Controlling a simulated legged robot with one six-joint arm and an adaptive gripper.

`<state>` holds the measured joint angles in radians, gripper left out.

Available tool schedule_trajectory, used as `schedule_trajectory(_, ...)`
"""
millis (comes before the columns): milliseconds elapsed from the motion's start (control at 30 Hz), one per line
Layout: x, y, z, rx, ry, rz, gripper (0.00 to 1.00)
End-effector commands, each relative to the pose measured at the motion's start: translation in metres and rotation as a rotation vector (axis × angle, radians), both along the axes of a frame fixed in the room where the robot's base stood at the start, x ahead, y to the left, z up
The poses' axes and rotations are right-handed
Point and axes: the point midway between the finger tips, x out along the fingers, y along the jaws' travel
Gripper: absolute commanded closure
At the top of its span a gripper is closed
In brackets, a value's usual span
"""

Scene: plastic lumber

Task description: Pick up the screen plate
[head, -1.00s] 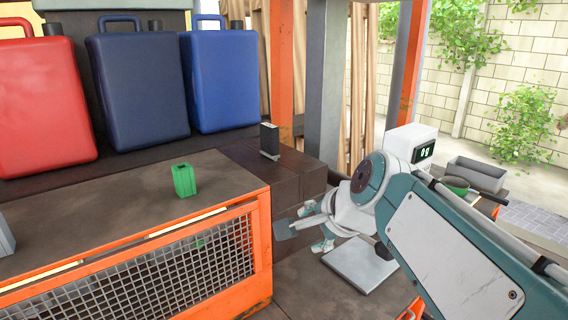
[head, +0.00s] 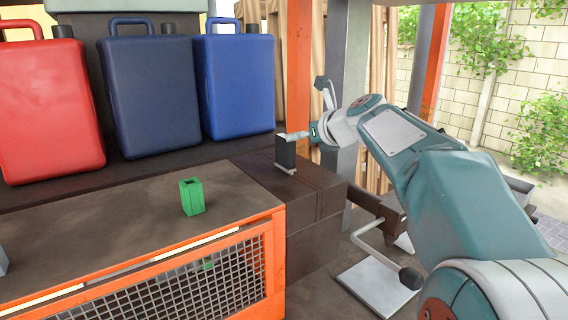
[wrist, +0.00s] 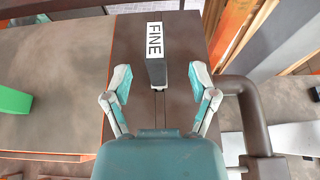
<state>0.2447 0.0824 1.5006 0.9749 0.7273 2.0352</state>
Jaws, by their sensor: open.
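The screen plate (head: 285,152) is a small dark upright block on the brown box at the right end of the bench. In the wrist view, the screen plate (wrist: 156,62) has a white label reading "FINE" on top. My gripper (head: 311,113) is open and empty, close to the plate's upper right in the head view. In the wrist view, my gripper (wrist: 160,76) has one finger on each side of the plate's near end. I cannot tell whether a finger touches it.
A green open-topped holder (head: 192,196) stands on the bench top (head: 120,222). Red (head: 45,110) and blue canisters (head: 238,85) stand behind the bench. An orange post (head: 299,65) rises behind the plate. A brown pipe (wrist: 262,125) lies right of the box in the wrist view.

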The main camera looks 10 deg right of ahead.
Motion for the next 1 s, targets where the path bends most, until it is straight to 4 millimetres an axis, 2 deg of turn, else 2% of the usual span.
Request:
schedule_trajectory(100, 0.012, 0.005, -0.005, 0.0, 0.0, 0.001, 0.26)
schedule_trajectory(367, 0.026, 0.016, -0.017, -0.002, 0.001, 0.003, 0.26)
schedule_trajectory(600, 0.053, 0.03, -0.031, -0.003, 0.0, 0.001, 0.26)
schedule_trajectory(800, 0.054, 0.03, -0.031, -0.003, -0.001, 0.0, 0.26)
schedule_trajectory(833, 0.054, 0.03, -0.031, -0.003, -0.001, 0.0, 0.3)
schedule_trajectory(867, 0.054, 0.03, -0.031, -0.003, -0.001, 0.0, 0.44)
schedule_trajectory(900, 0.054, 0.03, -0.031, -0.003, -0.001, 0.0, 0.61)
schedule_trajectory(1000, 0.054, 0.03, -0.031, -0.003, -0.001, 0.0, 1.0)
